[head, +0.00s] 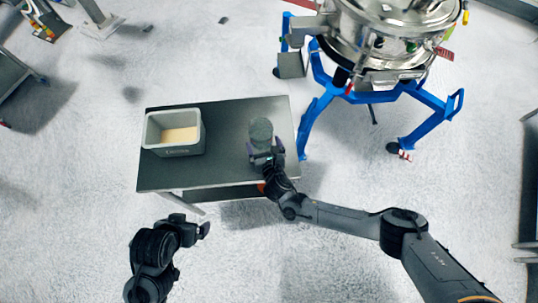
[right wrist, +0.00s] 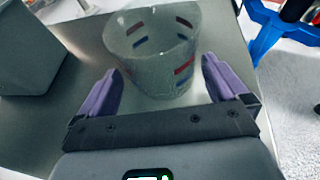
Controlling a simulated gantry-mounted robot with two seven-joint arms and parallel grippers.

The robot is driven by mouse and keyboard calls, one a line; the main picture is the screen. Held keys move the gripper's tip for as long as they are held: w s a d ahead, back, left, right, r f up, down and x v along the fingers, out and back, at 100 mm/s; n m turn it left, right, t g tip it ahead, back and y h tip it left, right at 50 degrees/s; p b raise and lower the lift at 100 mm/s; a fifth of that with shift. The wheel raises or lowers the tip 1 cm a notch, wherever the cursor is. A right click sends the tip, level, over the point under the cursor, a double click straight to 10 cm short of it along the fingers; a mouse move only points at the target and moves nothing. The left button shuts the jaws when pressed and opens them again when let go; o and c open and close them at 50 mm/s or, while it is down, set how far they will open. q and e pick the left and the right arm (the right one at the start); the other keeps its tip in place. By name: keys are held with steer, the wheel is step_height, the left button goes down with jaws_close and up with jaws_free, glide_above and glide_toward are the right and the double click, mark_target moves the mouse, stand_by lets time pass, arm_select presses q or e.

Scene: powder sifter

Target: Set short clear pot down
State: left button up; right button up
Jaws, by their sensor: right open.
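The short clear pot (head: 261,131) stands upright on the right part of the dark table (head: 226,117). In the right wrist view the pot (right wrist: 152,52) is see-through, with red and blue marks on its wall. My right gripper (head: 264,153) is at the pot's near side. In the right wrist view its purple fingers (right wrist: 160,80) are spread wide on either side of the pot's near part, with gaps between them and the wall. My left gripper (head: 195,230) is off the table's near edge, empty; its jaw opening is too small to tell.
A grey bin (head: 174,149) with pale powder stands on the table's left part; it also shows in the right wrist view (right wrist: 28,50). A steel sifter (head: 385,45) on a blue frame (head: 430,122) stands right of the table. The table's middle is clear.

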steer(key=p+v, duration=0.2)
steer(key=v, duration=0.8)
steer(key=shift+s+a+r+m, duration=0.15)
steer(key=shift+s+a+m, duration=0.05)
steer(key=shift+s+m, duration=0.25)
steer(key=s+a+r+m+g, duration=0.2)
steer(key=s+r+m+g, duration=0.4)
steer(key=m, duration=1.2)
steer(key=s+d+r+m+g+h, duration=0.1)
steer(key=s+d+m+g, duration=0.1)
steer(key=s+d+m, duration=0.3)
steer(key=s+d+r+m+g+h, duration=0.1)
steer(key=s+d+m, duration=0.5)
steer(key=d+m, duration=0.6)
steer(key=d, duration=0.5)
steer(key=shift+s+r+g, duration=0.2)
steer(key=shift+r+g, duration=0.2)
